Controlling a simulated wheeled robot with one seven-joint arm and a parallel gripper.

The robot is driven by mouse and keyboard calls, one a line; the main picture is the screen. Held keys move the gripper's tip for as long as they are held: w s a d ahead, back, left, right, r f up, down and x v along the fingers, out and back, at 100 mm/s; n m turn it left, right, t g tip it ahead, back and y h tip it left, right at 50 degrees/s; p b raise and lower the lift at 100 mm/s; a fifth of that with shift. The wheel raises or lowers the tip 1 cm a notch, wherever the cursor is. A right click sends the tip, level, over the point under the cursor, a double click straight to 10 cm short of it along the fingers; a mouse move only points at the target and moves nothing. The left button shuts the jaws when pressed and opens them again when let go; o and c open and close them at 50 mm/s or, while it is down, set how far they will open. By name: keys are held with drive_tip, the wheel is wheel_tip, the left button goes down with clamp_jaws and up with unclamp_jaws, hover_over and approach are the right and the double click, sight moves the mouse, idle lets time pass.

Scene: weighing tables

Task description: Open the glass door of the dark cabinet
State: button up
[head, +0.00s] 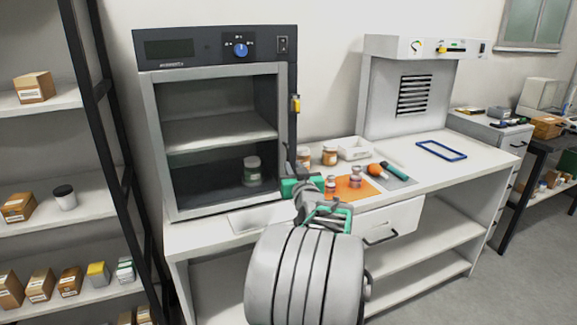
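The dark cabinet (215,44) stands on the left of the white table, with a display and a blue knob on its top panel. Its light grey door frame (152,140) sits flush around the front and the door looks shut, though the clear glass is hard to make out. A small yellow and dark part (296,104) is on the cabinet's right edge. A jar with a dark lid (252,170) stands inside, below a shelf. My gripper (291,162) is near the cabinet's lower right corner, seen from behind; contact and finger opening cannot be told.
Right of my gripper, an orange mat (352,194) holds small jars, near an orange ball (375,169) and a white tray (355,148). A white hood unit (412,90) stands behind. A black-framed shelf (88,90) with boxes is close on the left.

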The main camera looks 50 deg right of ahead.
sight(288, 158)
drive_tip(key=p+x, duration=0.1)
drive_tip(key=x, duration=0.6)
drive_tip(key=shift+w+a, duration=0.1)
drive_tip(key=shift+w, duration=0.05)
clamp_jaws()
idle(1.1)
